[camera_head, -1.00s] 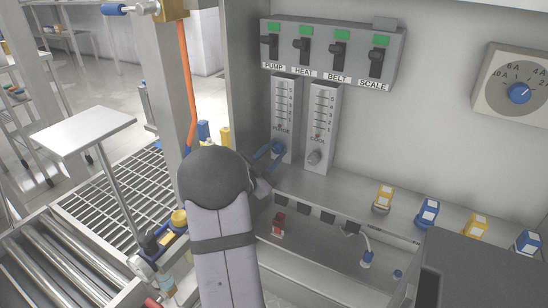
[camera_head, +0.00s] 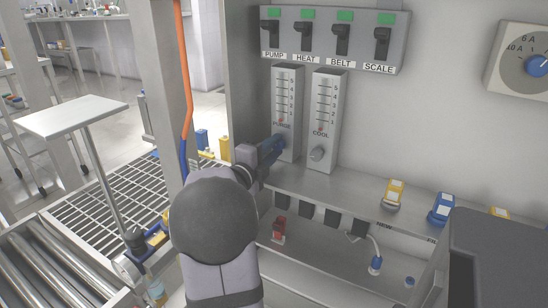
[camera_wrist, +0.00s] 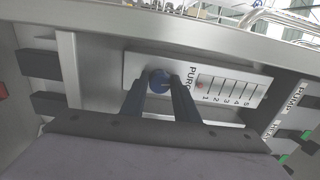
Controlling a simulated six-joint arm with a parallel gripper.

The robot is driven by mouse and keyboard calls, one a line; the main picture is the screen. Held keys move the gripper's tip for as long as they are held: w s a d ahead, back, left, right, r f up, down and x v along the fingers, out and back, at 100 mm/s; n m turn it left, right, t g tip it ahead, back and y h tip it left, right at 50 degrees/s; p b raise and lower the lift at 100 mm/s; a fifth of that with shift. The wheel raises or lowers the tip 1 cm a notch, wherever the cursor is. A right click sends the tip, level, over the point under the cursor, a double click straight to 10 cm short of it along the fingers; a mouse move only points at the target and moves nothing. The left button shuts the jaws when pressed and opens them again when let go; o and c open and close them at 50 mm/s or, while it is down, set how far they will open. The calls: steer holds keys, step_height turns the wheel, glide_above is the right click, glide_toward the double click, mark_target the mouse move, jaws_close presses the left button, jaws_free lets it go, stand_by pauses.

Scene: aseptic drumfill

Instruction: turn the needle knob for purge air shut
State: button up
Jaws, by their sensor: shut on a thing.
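The purge flowmeter (camera_head: 287,100) is a pale upright panel with a printed scale on the back wall; it also shows in the wrist view (camera_wrist: 232,89), where its label reads PURG. Its blue needle knob (camera_wrist: 160,81) sits at the lower end of the panel. A red float mark (camera_wrist: 200,86) shows near the bottom of the scale. My gripper (camera_wrist: 161,84) is shut on the blue knob, with one dark finger on each side of it. In the head view my gripper (camera_head: 274,146) reaches the knob and mostly hides it.
The COOL flowmeter (camera_head: 325,115) with its grey knob (camera_head: 317,153) stands just right. Above is a switch panel (camera_head: 335,40) labelled PUMP, HEAT, BELT and SCALE. Below, a shelf (camera_head: 345,188) holds yellow (camera_head: 394,194) and blue (camera_head: 441,209) connectors. A red fitting (camera_head: 279,229) stands lower.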

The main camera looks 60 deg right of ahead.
steer(key=shift+f+m+b, duration=0.1)
steer(key=shift+m+b, duration=0.8)
steer(key=shift+m, duration=0.2)
steer(key=o, duration=1.1)
steer(key=shift+c, duration=0.2)
steer(key=a+p, duration=0.1)
steer(key=a, duration=0.1)
steer(key=a+p, duration=0.1)
steer(key=a, duration=0.2)
steer(key=shift+a+r, duration=0.2)
steer(key=shift+a, duration=0.15)
steer(key=shift+a+f, duration=0.1)
steer(key=shift+a, duration=0.75)
